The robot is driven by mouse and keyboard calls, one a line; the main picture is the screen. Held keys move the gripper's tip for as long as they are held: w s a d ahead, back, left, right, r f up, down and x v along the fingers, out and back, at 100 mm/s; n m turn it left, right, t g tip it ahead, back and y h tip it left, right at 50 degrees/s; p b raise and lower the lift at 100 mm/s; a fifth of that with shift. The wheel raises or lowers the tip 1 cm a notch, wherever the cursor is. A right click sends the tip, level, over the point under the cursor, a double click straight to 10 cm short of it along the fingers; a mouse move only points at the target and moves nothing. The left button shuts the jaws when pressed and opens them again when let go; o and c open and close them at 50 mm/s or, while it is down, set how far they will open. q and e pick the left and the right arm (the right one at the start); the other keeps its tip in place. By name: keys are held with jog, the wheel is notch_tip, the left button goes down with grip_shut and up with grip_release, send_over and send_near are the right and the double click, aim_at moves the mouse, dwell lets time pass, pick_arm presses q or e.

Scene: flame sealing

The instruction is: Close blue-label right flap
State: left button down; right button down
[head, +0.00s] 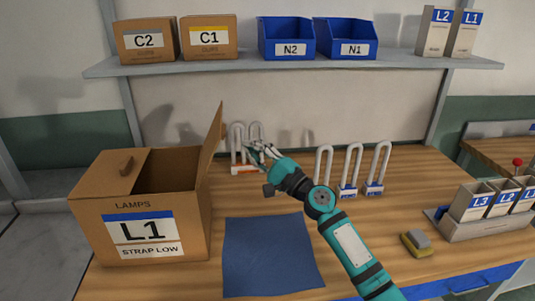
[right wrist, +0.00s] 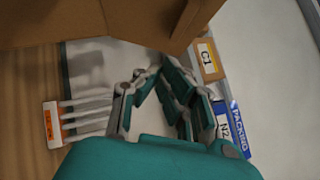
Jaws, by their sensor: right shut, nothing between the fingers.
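The blue-label cardboard box (head: 190,230), marked L1, stands at the left of the table. Its right flap (head: 214,138) is raised and leans slightly outward; its left flap (head: 112,172) lies flat. The top between them shows brown. My right gripper (head: 256,149) is shut and empty, right of the raised flap and apart from it in the head view. In the right wrist view the closed fingers (right wrist: 150,76) point toward brown cardboard (right wrist: 110,18) across the top. Whether they touch it, I cannot tell. My left gripper is out of view.
White lamps (head: 238,140) on an orange-labelled base stand behind my right gripper, and several more lamps (head: 350,165) stand to its right. A blue mat (head: 268,255) lies in front. A sponge (head: 416,243) and a carton tray (head: 490,228) are at the right. A shelf (head: 300,64) runs above.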

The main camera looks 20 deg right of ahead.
jog(key=a, duration=0.1)
jog(key=w+a+r+p, duration=0.1)
jog(key=a+r+p, duration=0.1)
jog(key=shift+w+a, duration=0.3)
jog(key=shift+w, duration=0.05)
jog(key=shift+r+p, duration=0.15)
jog(key=shift+p, duration=0.15)
